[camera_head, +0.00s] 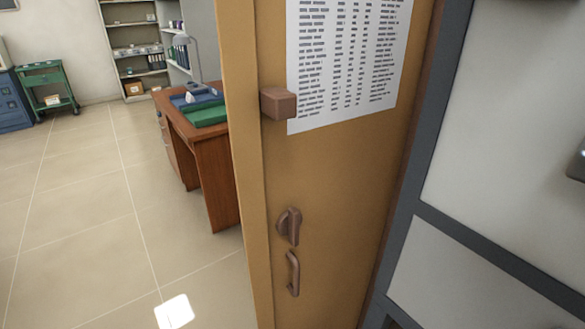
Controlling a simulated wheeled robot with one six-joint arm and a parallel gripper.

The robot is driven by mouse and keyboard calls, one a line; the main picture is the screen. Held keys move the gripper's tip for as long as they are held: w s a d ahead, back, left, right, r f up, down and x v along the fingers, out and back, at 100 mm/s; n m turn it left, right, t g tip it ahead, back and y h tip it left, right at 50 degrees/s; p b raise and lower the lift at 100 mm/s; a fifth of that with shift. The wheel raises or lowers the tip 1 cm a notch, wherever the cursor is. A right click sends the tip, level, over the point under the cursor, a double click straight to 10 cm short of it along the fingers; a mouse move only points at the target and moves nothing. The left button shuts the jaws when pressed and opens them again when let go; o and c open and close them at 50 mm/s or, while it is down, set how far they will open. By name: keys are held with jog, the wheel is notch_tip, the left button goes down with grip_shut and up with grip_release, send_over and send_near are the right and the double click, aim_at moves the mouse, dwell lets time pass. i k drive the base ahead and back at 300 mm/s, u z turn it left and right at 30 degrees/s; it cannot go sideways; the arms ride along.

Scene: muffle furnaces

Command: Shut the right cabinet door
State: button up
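A tall tan door (335,190) stands close in front of me, with its free edge to the left and its right side along a dark grey frame (425,150). It stands out into the room, so it looks open. It bears a brown square block (278,103), a brown turn-knob (289,226) and, below that, a brown curved handle (293,273). A printed white sheet (345,60) is fixed to its upper part. I cannot tell for sure that this is the right cabinet door. The cabinet's inside is hidden. My gripper is not in view.
Grey-framed white panels (500,110) fill the right side. Behind the door on the left stands a brown desk (210,160) with blue and green items. Farther back are shelves (135,45), a green cart (48,85) and a blue cabinet (12,98). The tiled floor (80,210) at left is clear.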

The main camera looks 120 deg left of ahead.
aim_at(319, 95)
jog(key=u, duration=3.2)
jog(key=i, duration=0.5)
jog(key=z, duration=0.05)
jog(key=k, duration=0.5)
jog(key=z, duration=1.5)
jog(key=k, duration=0.9)
jog(key=u, duration=1.7)
jog(key=i, duration=0.5)
jog(key=z, duration=0.05)
